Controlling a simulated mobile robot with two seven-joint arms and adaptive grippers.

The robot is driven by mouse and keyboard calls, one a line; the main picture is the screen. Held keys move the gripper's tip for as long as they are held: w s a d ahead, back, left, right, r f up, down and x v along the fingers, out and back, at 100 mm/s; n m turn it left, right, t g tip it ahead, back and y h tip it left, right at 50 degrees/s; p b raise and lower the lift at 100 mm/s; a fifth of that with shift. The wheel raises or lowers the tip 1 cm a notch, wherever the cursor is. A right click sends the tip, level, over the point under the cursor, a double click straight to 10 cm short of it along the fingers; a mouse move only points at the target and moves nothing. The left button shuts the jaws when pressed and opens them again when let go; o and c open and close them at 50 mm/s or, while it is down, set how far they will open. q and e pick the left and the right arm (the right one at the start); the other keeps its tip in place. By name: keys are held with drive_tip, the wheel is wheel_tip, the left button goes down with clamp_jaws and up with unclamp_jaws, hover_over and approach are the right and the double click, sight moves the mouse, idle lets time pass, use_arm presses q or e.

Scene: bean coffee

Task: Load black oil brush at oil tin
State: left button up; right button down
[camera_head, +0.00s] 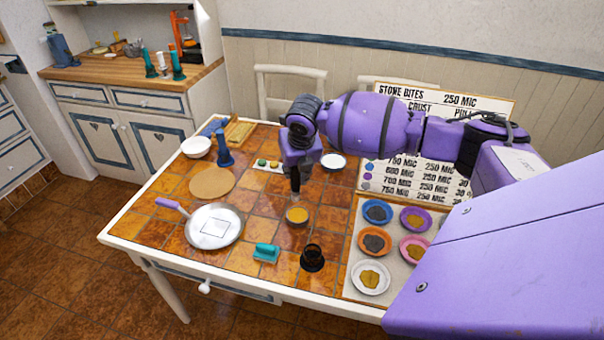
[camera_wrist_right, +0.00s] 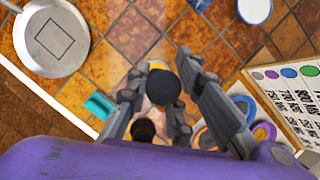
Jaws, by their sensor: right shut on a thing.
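My right gripper (camera_head: 294,176) hangs fingers down over the table. In the right wrist view, my gripper (camera_wrist_right: 163,92) is shut on the black oil brush (camera_wrist_right: 161,84), whose round black top shows between the fingers. In the head view, the brush is a dark shape under the gripper, partly hidden by it. The small round oil tin (camera_head: 297,215) with yellow-orange content stands on the tiles just below the gripper. In the head view I cannot tell whether the brush tip touches the oil. My left gripper is not in view.
A black cup (camera_head: 312,258) and a teal block (camera_head: 266,253) stand in front of the tin. A purple-handled pan (camera_head: 214,227) lies left. A blue grinder (camera_head: 223,150) stands behind left.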

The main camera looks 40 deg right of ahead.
sight(298, 183)
drive_tip(key=shift+s, duration=0.1)
drive_tip(key=shift+s+d+f+b, duration=0.25)
drive_tip(key=shift+s+f+b, duration=0.1)
drive_tip(key=shift+f, duration=0.4)
wheel_tip(298, 183, down, 3)
drive_tip(key=shift+w+a+r+b, duration=0.1)
drive_tip(key=shift+b, duration=0.4)
drive_tip(key=shift+f+b, duration=0.35)
drive_tip(key=shift+f, duration=0.45)
drive_tip(key=shift+w, duration=0.1)
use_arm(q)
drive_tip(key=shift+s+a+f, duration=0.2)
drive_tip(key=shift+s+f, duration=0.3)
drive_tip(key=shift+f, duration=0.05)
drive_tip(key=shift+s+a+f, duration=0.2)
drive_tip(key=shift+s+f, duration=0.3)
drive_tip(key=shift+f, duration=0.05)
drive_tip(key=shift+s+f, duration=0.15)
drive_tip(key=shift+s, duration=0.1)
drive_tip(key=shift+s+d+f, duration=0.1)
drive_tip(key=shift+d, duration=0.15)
